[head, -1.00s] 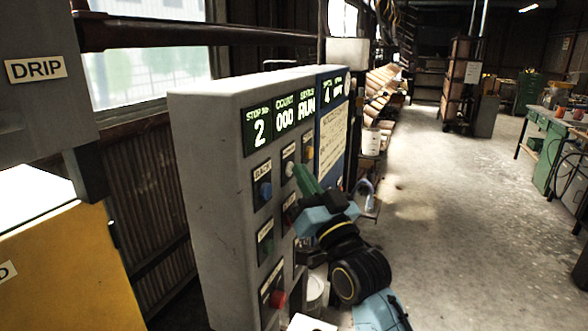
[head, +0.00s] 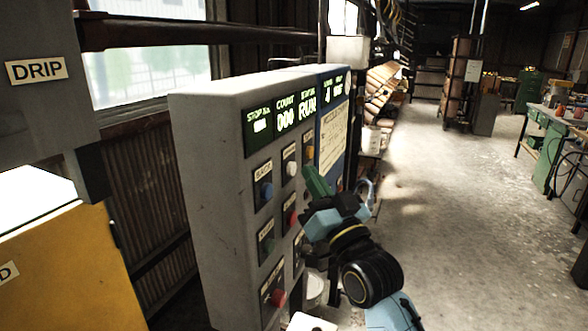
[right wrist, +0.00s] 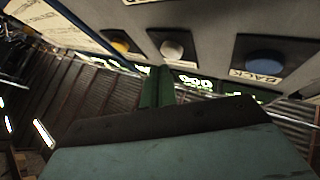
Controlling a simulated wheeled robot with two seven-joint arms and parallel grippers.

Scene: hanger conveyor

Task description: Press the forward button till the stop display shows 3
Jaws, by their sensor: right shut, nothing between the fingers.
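The grey control panel (head: 215,190) stands at centre-left in the head view. Its stop display (head: 260,126) shows a pale block with no readable digit. A blue button (head: 265,190) is labelled BACK, and it also shows in the right wrist view (right wrist: 265,62). A white button (head: 291,169) sits right of it, with a yellow button (head: 309,153) further right. I cannot read which is labelled forward. My right gripper (head: 314,178) is shut and empty, its green fingers in front of the panel; in the right wrist view its tips lie just below the white button (right wrist: 172,50).
Lower on the panel are a red button (head: 290,218), a green button (head: 266,244) and a larger red button (head: 277,298). The count display (head: 286,118) reads 000 and the one beside it RUN. A yellow cabinet (head: 70,270) stands at left. The floor at right is open.

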